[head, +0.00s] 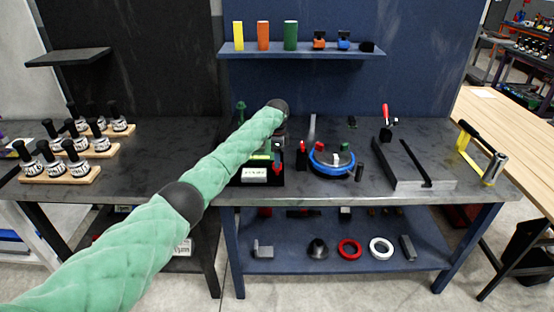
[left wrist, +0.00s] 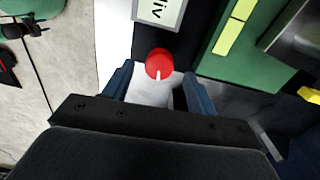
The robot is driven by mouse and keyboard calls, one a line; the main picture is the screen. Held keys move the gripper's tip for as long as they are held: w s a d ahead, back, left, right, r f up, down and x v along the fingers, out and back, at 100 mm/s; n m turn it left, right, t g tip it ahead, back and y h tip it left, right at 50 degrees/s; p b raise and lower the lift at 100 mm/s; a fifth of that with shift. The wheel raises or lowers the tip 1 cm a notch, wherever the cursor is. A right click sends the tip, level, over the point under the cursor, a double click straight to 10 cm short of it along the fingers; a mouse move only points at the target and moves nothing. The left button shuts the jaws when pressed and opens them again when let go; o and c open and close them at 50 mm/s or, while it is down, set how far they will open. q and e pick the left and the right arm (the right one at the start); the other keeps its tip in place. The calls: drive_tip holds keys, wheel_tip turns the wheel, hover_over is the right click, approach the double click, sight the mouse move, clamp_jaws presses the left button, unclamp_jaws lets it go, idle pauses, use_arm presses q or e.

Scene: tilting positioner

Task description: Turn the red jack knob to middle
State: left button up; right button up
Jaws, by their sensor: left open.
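The red jack knob (left wrist: 160,63) is round, with a short white mark on its edge toward the bottom of the left wrist view. It sits beside a dark plate with a white label (left wrist: 157,10). My left gripper (left wrist: 158,75) is open, with one blue finger on each side of the knob's near side; I cannot tell whether either touches it. The arm hides much of the positioner, and I cannot make out the knob there.
A green block with yellow strips (left wrist: 235,30) lies right of the knob. On the bench (head: 330,188), a blue ring fixture (head: 331,170) stands right of the positioner and a grey channel (head: 408,170) farther right. A blue shelf (head: 300,52) hangs above.

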use_arm(q)
drive_tip(key=shift+f+p, duration=0.3)
drive_tip(key=shift+f, duration=0.9)
use_arm(e)
drive_tip(key=shift+s+d+f, duration=0.35)
drive_tip(key=shift+s+f, duration=0.15)
drive_tip(key=shift+s, duration=0.25)
use_arm(q)
drive_tip(key=shift+c, duration=0.5)
drive_tip(key=c, duration=0.9)
use_arm(e)
drive_tip(key=shift+w+d, duration=0.1)
use_arm(q)
drive_tip(key=shift+r+n, duration=0.1)
drive_tip(key=shift+n, duration=0.2)
